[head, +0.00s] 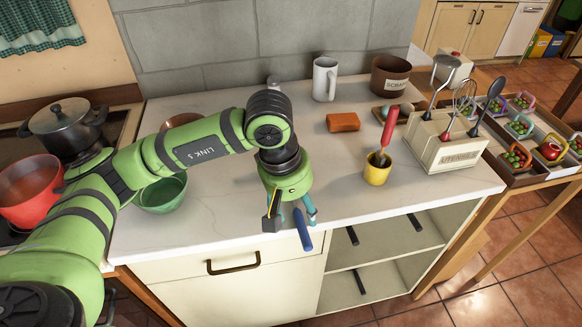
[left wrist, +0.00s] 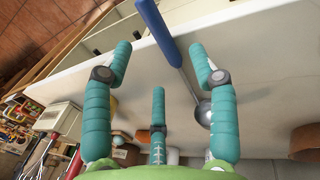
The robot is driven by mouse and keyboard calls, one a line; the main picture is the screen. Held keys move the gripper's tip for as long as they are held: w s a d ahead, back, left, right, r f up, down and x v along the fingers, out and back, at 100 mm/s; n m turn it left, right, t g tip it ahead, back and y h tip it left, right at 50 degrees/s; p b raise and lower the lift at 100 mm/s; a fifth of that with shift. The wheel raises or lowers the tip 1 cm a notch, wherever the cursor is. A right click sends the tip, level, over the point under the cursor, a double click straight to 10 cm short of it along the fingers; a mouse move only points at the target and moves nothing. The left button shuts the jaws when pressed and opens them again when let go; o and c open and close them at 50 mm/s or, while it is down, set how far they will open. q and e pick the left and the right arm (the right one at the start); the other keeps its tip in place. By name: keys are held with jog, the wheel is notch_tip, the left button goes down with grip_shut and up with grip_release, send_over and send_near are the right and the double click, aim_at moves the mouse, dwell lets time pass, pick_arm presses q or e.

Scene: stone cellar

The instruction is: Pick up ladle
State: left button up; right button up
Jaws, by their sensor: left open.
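The ladle (head: 303,230) has a blue handle that shows at the counter's front edge in the head view; the rest of it is hidden behind my gripper. In the left wrist view its blue handle (left wrist: 157,30), metal shaft and round metal bowl show, with the bowl partly behind a finger. My left gripper (head: 291,217) is open and empty above the front of the counter, over the ladle. In the left wrist view, the handle and shaft run between the spread fingertips of the gripper (left wrist: 160,62). I cannot tell whether any finger touches it. My right gripper is not in view.
On the pale counter (head: 220,225) stand a green bowl (head: 162,193), a white mug (head: 325,78), an orange block (head: 343,122), a yellow cup (head: 377,170) with a red-handled tool, a brown pot (head: 390,76) and a utensil box (head: 447,143). Open shelves lie below.

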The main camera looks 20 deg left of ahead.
aim_at(305, 228)
pick_arm(q)
jog(key=f+p, duration=0.1)
jog(key=f, duration=0.1)
jog(key=d+p, duration=0.1)
jog(key=shift+s+f+p, duration=0.3)
jog(key=shift+s+f, duration=0.05)
jog(key=shift+f, duration=0.05)
jog(key=f, duration=0.1)
jog(key=w+f, duration=0.1)
jog(key=shift+d+f+p, duration=0.25)
jog(key=shift+f+p, duration=0.05)
jog(key=shift+f, duration=0.3)
jog(key=c, duration=0.9)
grip_shut()
jog(key=shift+r, duration=0.1)
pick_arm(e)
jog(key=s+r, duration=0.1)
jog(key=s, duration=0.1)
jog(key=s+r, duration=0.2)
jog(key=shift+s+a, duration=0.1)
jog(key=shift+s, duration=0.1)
